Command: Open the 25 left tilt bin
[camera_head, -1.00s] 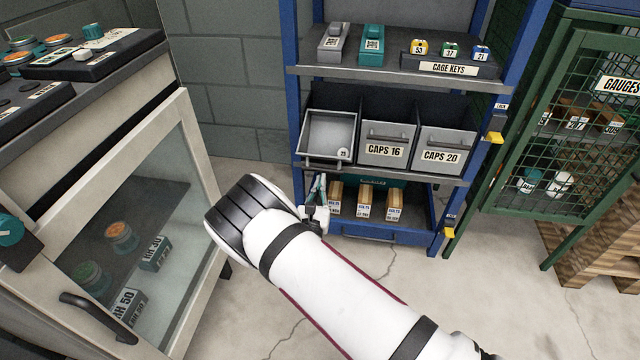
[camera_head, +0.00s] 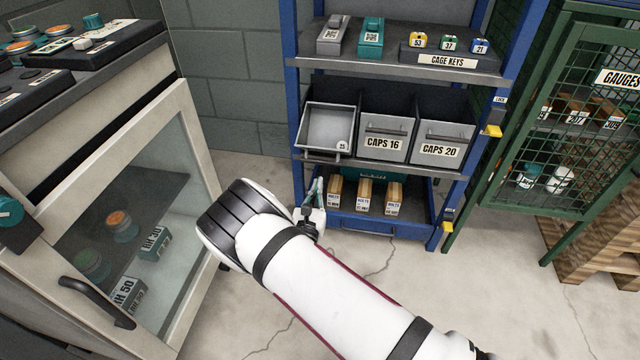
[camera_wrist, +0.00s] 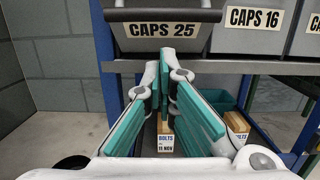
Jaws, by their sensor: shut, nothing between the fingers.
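The 25 bin (camera_head: 327,126) is the left one of three grey bins in the blue rack. In the head view it is tilted out, with its empty inside showing. Its front with the CAPS 25 label fills the top of the wrist view (camera_wrist: 165,42), its handle (camera_wrist: 163,15) above the label. My gripper (camera_head: 313,188) is below and in front of this bin, apart from it in the head view. In the wrist view the teal-padded fingers (camera_wrist: 168,62) are shut and empty, pointing toward the lower part of the bin front.
The CAPS 16 (camera_head: 383,138) and CAPS 20 (camera_head: 442,143) bins are upright beside it. Boxes of bolts (camera_head: 364,194) lie in the blue drawer (camera_head: 385,226) below. A glass-doored cabinet (camera_head: 130,215) stands close on the left, a green mesh cage door (camera_head: 530,130) on the right.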

